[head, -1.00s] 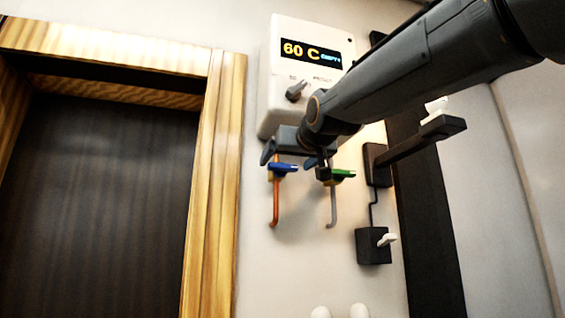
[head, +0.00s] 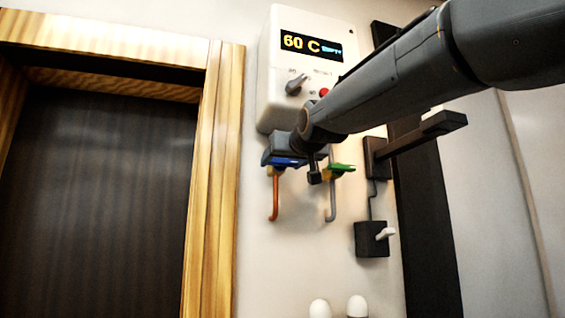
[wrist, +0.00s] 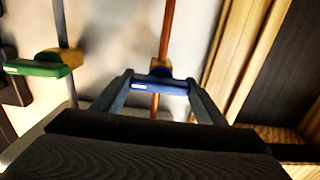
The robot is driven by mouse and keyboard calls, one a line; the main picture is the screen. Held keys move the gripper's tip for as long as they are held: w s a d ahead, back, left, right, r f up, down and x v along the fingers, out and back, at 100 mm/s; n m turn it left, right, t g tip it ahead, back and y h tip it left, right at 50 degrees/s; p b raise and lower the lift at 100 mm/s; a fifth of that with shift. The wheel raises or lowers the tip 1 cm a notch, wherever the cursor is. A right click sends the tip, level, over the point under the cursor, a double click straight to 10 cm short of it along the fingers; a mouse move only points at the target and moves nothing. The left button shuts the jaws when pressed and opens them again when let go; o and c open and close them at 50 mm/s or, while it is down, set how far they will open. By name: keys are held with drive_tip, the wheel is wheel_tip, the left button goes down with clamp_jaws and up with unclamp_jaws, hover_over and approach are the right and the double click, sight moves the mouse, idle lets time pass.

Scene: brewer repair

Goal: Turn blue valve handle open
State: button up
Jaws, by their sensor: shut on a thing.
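The blue valve handle (head: 290,162) sits on the copper pipe (head: 275,200) under the white brewer box (head: 290,110). It lies crosswise to the pipe. In the wrist view the blue handle (wrist: 160,84) is between the two fingers of my gripper (wrist: 158,88), which is shut on it. In the head view my gripper (head: 283,158) covers part of the handle. The green valve handle (head: 341,169) is on the grey pipe (head: 331,205) to the right; it also shows at the left of the wrist view (wrist: 35,68).
The brewer display (head: 311,47) reads 60 C, with a grey knob (head: 296,85) and a red button (head: 323,92) below. A black switch box (head: 371,239) with a white lever is lower right. A wooden door frame (head: 222,180) stands left. Two white rounded things (head: 357,306) are at the bottom.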

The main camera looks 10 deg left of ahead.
drive_tip(key=shift+n+b, duration=0.3)
drive_tip(key=n+b, duration=0.2)
drive_tip(key=shift+f+n, duration=0.15)
drive_tip(key=shift+n, duration=0.15)
drive_tip(key=n+b, duration=0.2)
drive_tip(key=n, duration=0.3)
drive_tip(key=shift+b, duration=0.4)
drive_tip(key=n+b, duration=0.1)
drive_tip(key=n, duration=0.4)
drive_tip(key=n+b, duration=0.1)
drive_tip(key=n, duration=0.3)
drive_tip(key=shift+a+n, duration=0.1)
drive_tip(key=shift+n, duration=0.3)
drive_tip(key=o, duration=1.1)
drive_tip(key=shift+c, duration=0.2)
drive_tip(key=shift+s, duration=0.1)
